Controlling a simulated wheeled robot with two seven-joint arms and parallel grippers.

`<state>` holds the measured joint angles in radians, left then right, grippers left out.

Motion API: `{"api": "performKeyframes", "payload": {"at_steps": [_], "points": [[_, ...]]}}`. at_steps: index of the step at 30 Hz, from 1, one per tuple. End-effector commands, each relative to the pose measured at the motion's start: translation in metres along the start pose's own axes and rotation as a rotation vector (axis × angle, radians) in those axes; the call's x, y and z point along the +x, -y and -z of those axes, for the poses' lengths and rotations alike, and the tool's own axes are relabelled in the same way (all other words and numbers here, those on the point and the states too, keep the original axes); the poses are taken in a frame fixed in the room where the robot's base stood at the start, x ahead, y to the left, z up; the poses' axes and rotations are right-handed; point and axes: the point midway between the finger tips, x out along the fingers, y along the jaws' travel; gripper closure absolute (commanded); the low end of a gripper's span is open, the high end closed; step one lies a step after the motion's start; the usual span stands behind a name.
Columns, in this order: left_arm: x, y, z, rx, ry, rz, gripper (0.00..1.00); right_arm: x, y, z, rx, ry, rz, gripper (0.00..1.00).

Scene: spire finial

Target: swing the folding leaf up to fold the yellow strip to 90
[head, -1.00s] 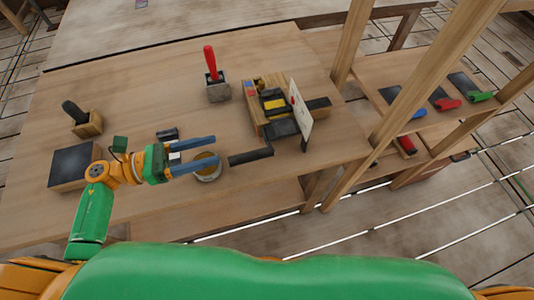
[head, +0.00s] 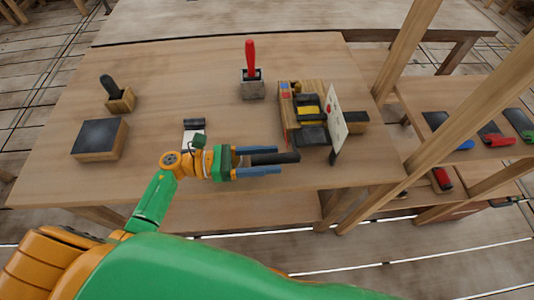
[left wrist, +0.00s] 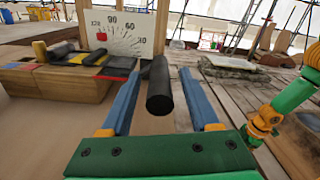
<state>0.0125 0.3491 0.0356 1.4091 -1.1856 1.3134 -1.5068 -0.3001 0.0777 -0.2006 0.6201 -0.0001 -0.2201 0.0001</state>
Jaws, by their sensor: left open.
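The bending brake (head: 286,115) stands on the bench, with the yellow strip (head: 309,110) lying flat between dark blocks. Its dark folding leaf (head: 313,136) lies flat at the near side, and a black bar handle (head: 287,158) sticks out to the left from it. The left wrist view shows the handle's round end (left wrist: 159,103) between the fingers, with gaps. My right gripper is out of view.
A red-handled tool in a block (head: 251,82) stands behind. A dark-topped block (head: 99,139) and a black-handled tool in a holder (head: 118,96) are at the left. Wooden posts (head: 385,120) rise right of the brake, before a shelf of coloured tools.

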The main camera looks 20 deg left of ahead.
Motion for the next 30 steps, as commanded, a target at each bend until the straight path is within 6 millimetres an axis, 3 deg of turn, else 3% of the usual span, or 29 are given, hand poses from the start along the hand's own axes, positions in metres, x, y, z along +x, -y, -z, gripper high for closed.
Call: {"api": "performKeyframes", "payload": {"at_steps": [6, 13, 30], "points": [[0.0011, -0.0001, 0.0011, 0.000, -0.001, 0.000, 0.38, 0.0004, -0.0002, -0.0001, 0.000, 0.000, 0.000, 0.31], [0.0009, -0.0001, 0.0011, 0.000, -0.001, 0.000, 1.00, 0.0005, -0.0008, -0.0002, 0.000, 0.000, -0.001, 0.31], [0.0008, -0.0001, 0.0009, 0.000, 0.000, 0.000, 1.00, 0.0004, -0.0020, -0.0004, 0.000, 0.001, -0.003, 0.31]]}}
